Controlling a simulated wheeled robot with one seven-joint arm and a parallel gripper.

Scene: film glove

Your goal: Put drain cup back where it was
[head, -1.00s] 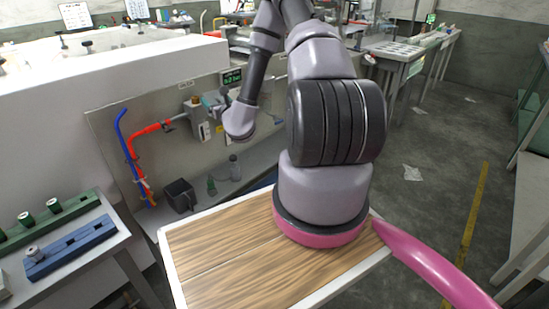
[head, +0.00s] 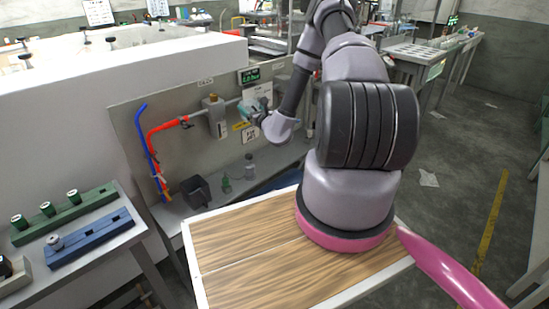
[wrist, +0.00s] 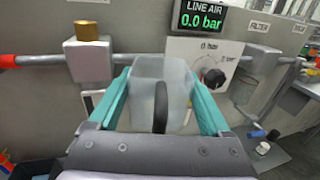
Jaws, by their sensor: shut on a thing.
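My gripper (wrist: 160,85) is shut on a pale translucent cup, which I take to be the drain cup (wrist: 180,75). A dark upright strip shows in front of the cup, between the two teal fingers. The cup is in front of the panel, just right of a grey block with a brass top (wrist: 88,55) on the pipe. I cannot tell whether the cup touches the pipe or panel. In the head view my gripper (head: 258,108) is at the panel, right of the same block (head: 215,116); the cup is too small to make out there.
A round black knob (wrist: 213,77) on a white dial plate is close right of the cup. A display (wrist: 201,17) above reads 0.0 bar. A black bin (head: 196,191), a green bottle (head: 227,184) and a clear bottle (head: 249,164) stand on the shelf below. A wooden tabletop (head: 240,270) is in front.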

